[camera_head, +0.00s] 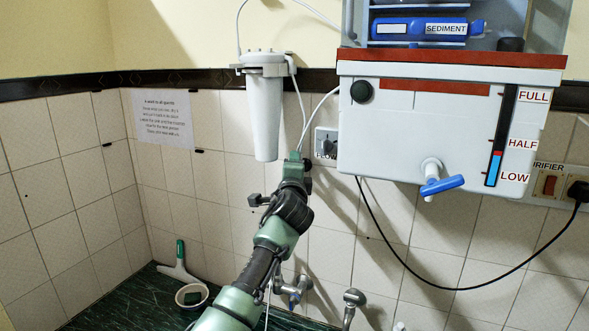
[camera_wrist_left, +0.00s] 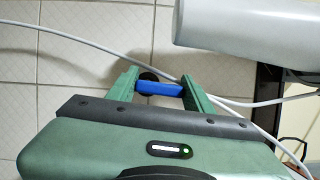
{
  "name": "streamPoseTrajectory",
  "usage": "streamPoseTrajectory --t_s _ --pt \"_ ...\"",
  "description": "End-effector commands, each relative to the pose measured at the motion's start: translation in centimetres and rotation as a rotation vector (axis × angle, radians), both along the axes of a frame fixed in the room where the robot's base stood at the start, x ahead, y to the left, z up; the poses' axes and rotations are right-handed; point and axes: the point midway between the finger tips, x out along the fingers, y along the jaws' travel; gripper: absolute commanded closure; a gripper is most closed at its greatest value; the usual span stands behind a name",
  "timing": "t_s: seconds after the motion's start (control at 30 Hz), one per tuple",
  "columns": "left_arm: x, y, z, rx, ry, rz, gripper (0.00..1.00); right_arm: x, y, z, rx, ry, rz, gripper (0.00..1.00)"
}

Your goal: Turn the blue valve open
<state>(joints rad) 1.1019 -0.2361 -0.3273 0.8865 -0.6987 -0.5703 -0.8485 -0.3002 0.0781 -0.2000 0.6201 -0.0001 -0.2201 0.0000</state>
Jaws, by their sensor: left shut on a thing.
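The blue valve handle (camera_wrist_left: 158,88) shows in the left wrist view as a short bar lying crosswise, with a dark round part behind it. My left gripper (camera_wrist_left: 161,91) has its green fingers at the two ends of this bar and is shut on it. In the head view my left gripper (camera_head: 297,160) is raised to the tiled wall, just right of the white filter canister, and the gripper hides the valve there. How far the valve is turned cannot be told. My right gripper is in neither view.
The white filter canister (camera_head: 264,108) hangs close to the gripper's left. A flow panel (camera_head: 326,142) sits just right of it. The white purifier tank (camera_head: 400,125) with a blue tap handle (camera_head: 442,185) is farther right. Thin white tubes run close by.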

Motion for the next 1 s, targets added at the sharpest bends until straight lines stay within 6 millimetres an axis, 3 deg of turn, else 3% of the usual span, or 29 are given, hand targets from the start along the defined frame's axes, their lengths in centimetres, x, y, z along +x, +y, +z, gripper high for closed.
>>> streamPoseTrajectory --t_s 0.77,0.8,0.87,1.0 --pt "0.09 0.21 -0.3 -0.099 0.045 0.001 0.9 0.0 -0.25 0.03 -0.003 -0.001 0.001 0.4" --pt "0.09 0.21 -0.3 -0.099 0.045 0.001 0.44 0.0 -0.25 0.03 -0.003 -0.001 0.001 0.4" --pt "0.09 0.21 -0.27 -0.099 0.044 0.001 0.27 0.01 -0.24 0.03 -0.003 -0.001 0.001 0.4" --pt "0.09 0.21 -0.18 -0.097 0.042 0.001 0.27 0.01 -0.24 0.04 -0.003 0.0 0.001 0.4"
